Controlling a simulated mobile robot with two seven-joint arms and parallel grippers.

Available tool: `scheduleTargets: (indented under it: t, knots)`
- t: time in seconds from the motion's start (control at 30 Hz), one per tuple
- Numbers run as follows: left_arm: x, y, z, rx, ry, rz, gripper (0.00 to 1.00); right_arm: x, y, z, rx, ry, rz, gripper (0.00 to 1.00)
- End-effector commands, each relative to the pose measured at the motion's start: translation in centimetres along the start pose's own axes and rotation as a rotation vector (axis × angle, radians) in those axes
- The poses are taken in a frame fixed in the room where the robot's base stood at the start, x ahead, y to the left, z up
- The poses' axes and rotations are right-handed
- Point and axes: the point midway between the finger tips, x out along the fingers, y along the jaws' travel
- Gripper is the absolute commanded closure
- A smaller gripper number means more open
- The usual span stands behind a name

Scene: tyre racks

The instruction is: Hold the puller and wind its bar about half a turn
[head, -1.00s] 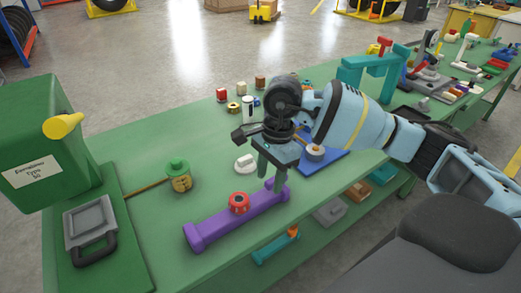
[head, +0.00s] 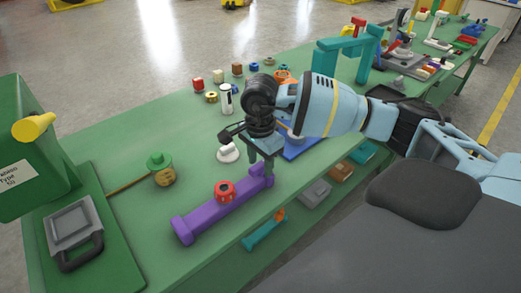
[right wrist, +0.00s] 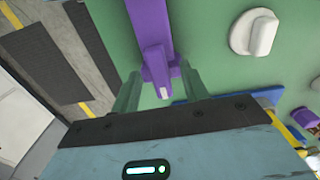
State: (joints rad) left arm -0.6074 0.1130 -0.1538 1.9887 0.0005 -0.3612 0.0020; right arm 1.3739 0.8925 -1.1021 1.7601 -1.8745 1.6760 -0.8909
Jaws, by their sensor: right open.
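A long purple tool (head: 213,213), probably the puller, lies near the front edge of the green bench. It has a flange at its left end, an upright block at its right end and a red ring (head: 225,191) on its middle. My right gripper (head: 263,172) is open and points down at the right end. In the right wrist view, its fingers (right wrist: 160,88) stand on either side of the purple end block (right wrist: 157,62); contact is unclear. A separate winding bar is not clearly visible. My left gripper is out of view.
A round green-and-yellow piece (head: 161,169) with a brown rod lies left of the purple tool. A white knob (head: 228,153) and blue plate (head: 298,147) lie behind. A green box (head: 35,150) stands at left. A teal frame (head: 350,52) stands farther right.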

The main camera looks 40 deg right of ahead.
Motion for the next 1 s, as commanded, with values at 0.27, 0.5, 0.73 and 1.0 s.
scheduleTargets:
  t: [0.27, 0.5, 0.73, 1.0]
  knots:
    - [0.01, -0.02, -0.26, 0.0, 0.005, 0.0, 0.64, 1.21, 0.01, 0.02, -0.001, 0.0, -0.001, 0.55]
    - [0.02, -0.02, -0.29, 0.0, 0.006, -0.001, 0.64, 1.2, 0.01, 0.03, 0.0, 0.0, -0.001, 0.62]
    - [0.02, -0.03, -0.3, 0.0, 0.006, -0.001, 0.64, 1.19, 0.01, 0.03, 0.0, 0.0, -0.001, 0.92]
    - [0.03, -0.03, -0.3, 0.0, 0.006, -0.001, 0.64, 1.18, 0.0, 0.03, 0.0, 0.0, -0.001, 0.58]
